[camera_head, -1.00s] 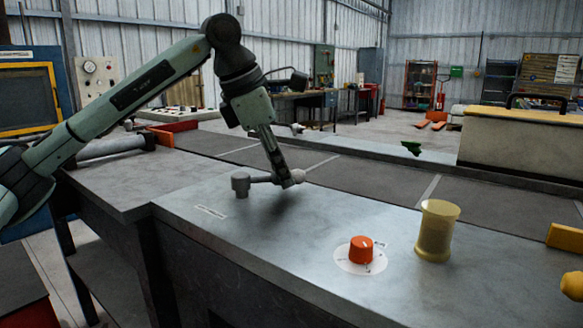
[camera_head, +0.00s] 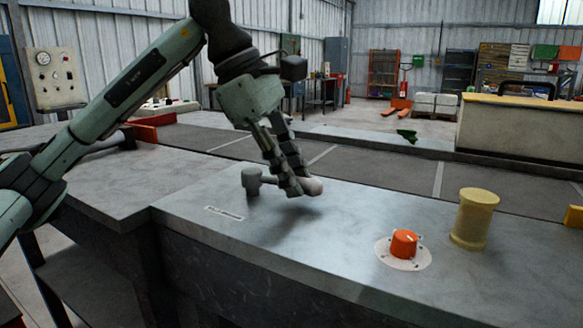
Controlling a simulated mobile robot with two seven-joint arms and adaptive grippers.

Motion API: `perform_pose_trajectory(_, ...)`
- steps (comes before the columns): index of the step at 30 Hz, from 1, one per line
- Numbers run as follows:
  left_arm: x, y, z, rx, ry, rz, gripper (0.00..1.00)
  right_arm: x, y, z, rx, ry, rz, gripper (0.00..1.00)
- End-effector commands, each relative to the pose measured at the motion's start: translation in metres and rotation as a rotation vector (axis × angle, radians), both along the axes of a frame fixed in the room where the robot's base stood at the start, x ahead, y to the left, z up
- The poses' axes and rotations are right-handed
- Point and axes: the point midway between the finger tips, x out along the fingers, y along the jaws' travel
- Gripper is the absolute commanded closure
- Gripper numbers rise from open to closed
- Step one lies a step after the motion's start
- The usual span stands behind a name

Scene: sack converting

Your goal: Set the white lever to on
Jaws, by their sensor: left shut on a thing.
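A printed label (camera_head: 224,213) lies on the bench in front of the post, too small to read. My right gripper is not in view.
On the same bench (camera_head: 330,235), an orange dial (camera_head: 404,243) sits on a white disc, and a yellowish spool-shaped object (camera_head: 474,218) stands right of it. Bare bench top lies between the lever and the dial. A dark conveyor belt (camera_head: 390,175) runs behind.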

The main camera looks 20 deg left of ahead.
Motion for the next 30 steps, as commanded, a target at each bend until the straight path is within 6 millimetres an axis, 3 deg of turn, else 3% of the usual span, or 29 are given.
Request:
perform_pose_trajectory(10,-0.0091,0.0013,0.0017,-0.001,-0.002,-0.133,1.00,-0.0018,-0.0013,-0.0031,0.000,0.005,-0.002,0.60)
perform_pose_trajectory(26,-0.0110,0.0015,0.0017,0.000,-0.003,-0.159,1.00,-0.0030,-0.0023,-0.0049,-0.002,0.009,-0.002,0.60)
perform_pose_trajectory(27,-0.0111,0.0015,0.0017,0.000,-0.003,-0.159,0.76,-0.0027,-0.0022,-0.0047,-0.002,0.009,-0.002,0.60)
perform_pose_trajectory(30,-0.0111,0.0015,0.0015,0.000,-0.003,-0.158,0.64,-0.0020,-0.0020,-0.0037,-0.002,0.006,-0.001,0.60)
